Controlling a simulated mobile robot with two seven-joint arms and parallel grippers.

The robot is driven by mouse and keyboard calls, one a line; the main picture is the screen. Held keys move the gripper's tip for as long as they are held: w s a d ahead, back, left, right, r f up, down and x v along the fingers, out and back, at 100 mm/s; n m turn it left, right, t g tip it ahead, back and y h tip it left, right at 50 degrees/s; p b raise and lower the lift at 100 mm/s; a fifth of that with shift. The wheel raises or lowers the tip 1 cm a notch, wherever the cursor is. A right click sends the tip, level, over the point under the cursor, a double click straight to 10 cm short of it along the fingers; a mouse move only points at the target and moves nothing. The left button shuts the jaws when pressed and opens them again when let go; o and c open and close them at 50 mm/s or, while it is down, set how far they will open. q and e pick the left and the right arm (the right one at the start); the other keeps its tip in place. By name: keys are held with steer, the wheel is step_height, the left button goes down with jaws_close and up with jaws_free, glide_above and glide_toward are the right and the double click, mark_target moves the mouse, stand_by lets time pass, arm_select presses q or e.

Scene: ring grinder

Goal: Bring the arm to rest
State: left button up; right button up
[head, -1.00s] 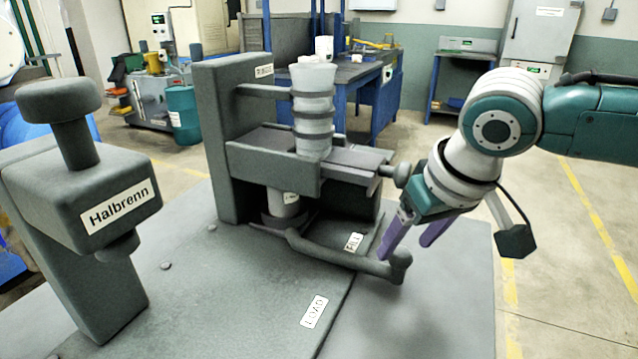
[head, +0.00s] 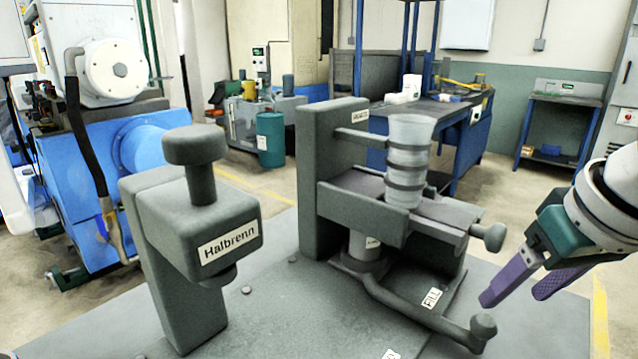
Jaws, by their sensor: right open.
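My right gripper (head: 518,289) comes in from the right edge, with purple fingers spread apart and nothing between them. It is to the right of the grinder's fill lever (head: 410,308) and its rounded end knob, apart from them as far as I can see. The ring grinder (head: 333,180) stands on a grey table, with a clear ribbed hopper (head: 410,160) upright in its bracket. A side slide knob (head: 489,236) sticks out to the right. My left gripper is not in view.
A grey press labelled Halbrenn (head: 200,230) stands on the table (head: 300,325) at left front. A large blue machine (head: 120,150) is behind it. A blue workbench (head: 455,120) stands at the back. Clear floor lies right of the grinder.

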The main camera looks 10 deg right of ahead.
steer(key=s+a+n+y+p, duration=0.2)
steer(key=s+a+n+p, duration=0.2)
steer(key=s+a, duration=0.65)
steer(key=s+d+r+m+h+p, duration=0.1)
steer(key=s+r+p, duration=0.25)
steer(key=s, duration=0.45)
step_height(320, 180, up, 38)
steer(key=d+p, duration=0.1)
steer(key=p, duration=3.6)
steer(key=shift+s+f+g+p, duration=0.2)
steer(key=shift+s+g+p, duration=0.2)
